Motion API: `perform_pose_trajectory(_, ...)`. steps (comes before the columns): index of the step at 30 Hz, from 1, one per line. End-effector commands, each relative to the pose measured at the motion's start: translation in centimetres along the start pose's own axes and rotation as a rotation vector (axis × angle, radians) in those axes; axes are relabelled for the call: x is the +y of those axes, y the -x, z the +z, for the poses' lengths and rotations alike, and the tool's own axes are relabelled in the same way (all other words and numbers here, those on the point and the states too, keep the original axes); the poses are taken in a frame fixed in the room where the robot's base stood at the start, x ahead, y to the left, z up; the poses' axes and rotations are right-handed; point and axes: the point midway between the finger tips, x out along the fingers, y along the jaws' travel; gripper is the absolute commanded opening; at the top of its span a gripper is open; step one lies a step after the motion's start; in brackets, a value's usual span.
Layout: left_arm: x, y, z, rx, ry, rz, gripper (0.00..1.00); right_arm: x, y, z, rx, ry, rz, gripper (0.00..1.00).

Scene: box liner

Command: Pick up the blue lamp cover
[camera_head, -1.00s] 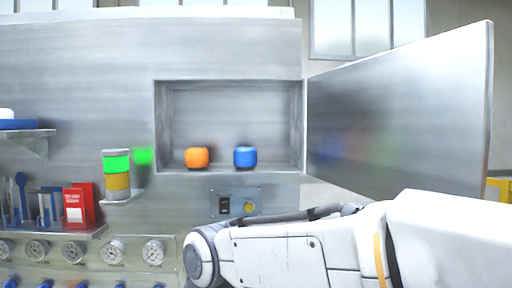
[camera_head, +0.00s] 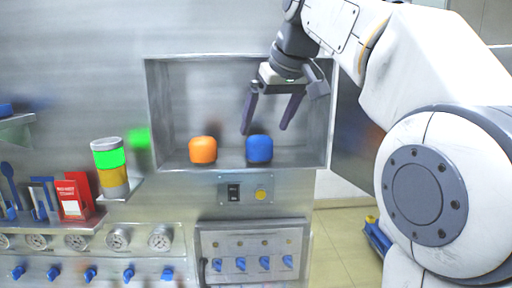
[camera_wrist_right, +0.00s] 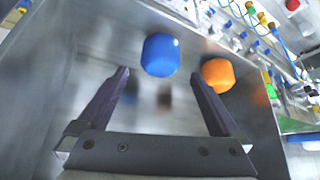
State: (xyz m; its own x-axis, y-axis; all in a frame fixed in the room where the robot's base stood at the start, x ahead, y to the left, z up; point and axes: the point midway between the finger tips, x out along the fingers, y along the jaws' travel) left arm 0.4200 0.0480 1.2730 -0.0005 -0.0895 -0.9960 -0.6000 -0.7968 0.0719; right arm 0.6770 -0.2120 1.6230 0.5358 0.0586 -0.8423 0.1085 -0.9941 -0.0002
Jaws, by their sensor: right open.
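The blue lamp cover (camera_head: 259,149) is a rounded cup shape standing on the floor of the metal recess, to the right of an orange lamp cover (camera_head: 203,150). My right gripper (camera_head: 264,130) is open and empty, its two fingers pointing down just above the blue cover in the head view. In the right wrist view the blue cover (camera_wrist_right: 160,55) lies ahead of and between the open fingertips (camera_wrist_right: 165,85), with no contact visible. The orange cover (camera_wrist_right: 217,75) is beside it, near the other fingertip. My left gripper does not show.
The recess (camera_head: 155,120) has metal side walls close to my fingers. Its open door (camera_head: 352,140) stands at the right, partly behind my arm. A green and yellow signal lamp (camera_head: 110,165) stands on a small shelf at left. Gauges and a switch panel (camera_head: 253,250) are below.

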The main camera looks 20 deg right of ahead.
Motion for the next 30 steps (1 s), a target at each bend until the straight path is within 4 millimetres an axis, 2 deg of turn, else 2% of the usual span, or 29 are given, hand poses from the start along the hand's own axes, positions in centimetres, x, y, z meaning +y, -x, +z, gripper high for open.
perform_pose_trajectory(8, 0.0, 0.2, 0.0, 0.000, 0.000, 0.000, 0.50, -0.1, -2.5, 0.0, -0.001, 0.001, -0.001, 1.00)
perform_pose_trajectory(15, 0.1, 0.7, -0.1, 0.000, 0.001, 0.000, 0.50, -0.2, -5.9, -0.1, -0.002, 0.003, -0.002, 1.00)
perform_pose_trajectory(24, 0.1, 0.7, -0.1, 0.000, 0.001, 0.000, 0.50, -0.3, -6.6, -0.1, 0.001, 0.003, -0.002, 1.00)
perform_pose_trajectory(25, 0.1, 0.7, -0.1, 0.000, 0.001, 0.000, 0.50, -0.3, -6.6, -0.1, 0.001, 0.003, -0.002, 0.96)
perform_pose_trajectory(29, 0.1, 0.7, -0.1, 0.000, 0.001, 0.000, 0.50, -0.3, -6.6, -0.1, 0.001, 0.003, -0.002, 0.46)
perform_pose_trajectory(30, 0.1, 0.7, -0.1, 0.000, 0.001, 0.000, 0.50, -0.3, -6.6, -0.1, 0.001, 0.003, -0.002, 0.31)
